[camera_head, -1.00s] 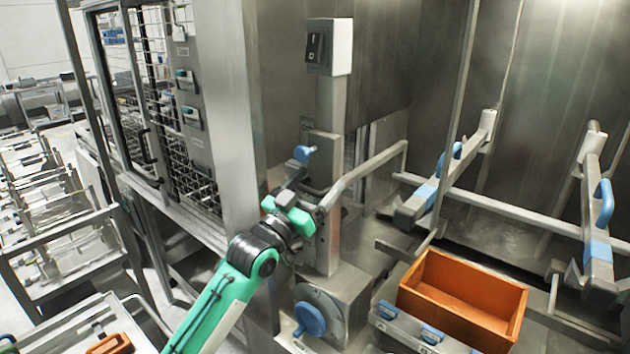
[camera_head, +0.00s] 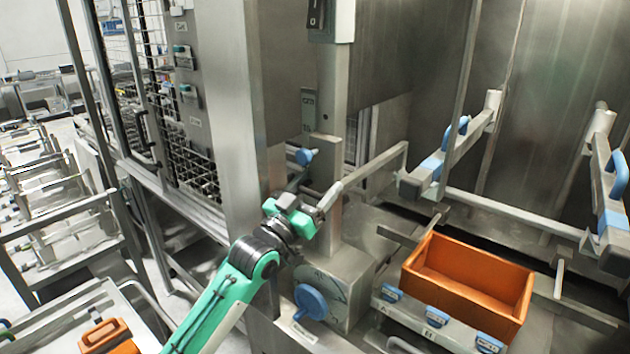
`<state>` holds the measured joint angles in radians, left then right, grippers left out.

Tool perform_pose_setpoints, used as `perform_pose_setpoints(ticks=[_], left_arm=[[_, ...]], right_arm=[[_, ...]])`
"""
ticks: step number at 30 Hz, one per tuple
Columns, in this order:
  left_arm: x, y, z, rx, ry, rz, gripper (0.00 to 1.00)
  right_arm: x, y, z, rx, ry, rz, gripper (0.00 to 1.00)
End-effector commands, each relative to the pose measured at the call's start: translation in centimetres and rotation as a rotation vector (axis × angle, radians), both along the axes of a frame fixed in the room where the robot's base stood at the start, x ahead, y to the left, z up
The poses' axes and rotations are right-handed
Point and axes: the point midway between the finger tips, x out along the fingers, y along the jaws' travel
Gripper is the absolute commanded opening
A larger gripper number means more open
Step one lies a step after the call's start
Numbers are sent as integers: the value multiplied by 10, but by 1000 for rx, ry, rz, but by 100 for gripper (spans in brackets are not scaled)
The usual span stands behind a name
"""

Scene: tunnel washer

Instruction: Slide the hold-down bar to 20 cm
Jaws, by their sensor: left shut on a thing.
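The hold-down bar (camera_head: 372,168) is a bent grey tube frame at the upright column (camera_head: 333,105), reaching out to the right. A blue knob (camera_head: 305,156) sits at the column just above my gripper. My left gripper (camera_head: 319,211), green and black, is shut on the near end of the bar, beside the column. The fingertips are small and partly hidden by the gripper's body. A plate marked "cm" (camera_head: 309,104) is on the column above the knob; I cannot read a bar height from it. My right gripper is not in view.
A blue dial knob (camera_head: 311,301) sits on the box at the column's foot. Blue-handled rails (camera_head: 440,168) hang further right. A wire-mesh cabinet (camera_head: 190,150) stands left.

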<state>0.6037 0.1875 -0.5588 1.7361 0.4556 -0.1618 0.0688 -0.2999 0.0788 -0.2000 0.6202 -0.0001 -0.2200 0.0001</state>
Motion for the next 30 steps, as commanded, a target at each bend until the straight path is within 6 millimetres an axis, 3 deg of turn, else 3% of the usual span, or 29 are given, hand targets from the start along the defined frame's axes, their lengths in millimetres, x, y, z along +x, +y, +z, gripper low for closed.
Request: perform_pose_setpoints(ticks=[1, 3, 12, 29, 30], left_arm=[[0, -2, -24, 3, 9, -2, 28], [0, -2, -39, 2, 8, -2, 28], [-1, -2, -83, 1, 9, -4, 28], [-1, -3, -93, 1, 8, -5, 28], [-1, -3, -93, 2, 8, -5, 76]], right_arm=[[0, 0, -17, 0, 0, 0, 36], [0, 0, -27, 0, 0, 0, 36], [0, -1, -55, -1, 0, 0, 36], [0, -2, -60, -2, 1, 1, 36], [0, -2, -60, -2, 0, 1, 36]])
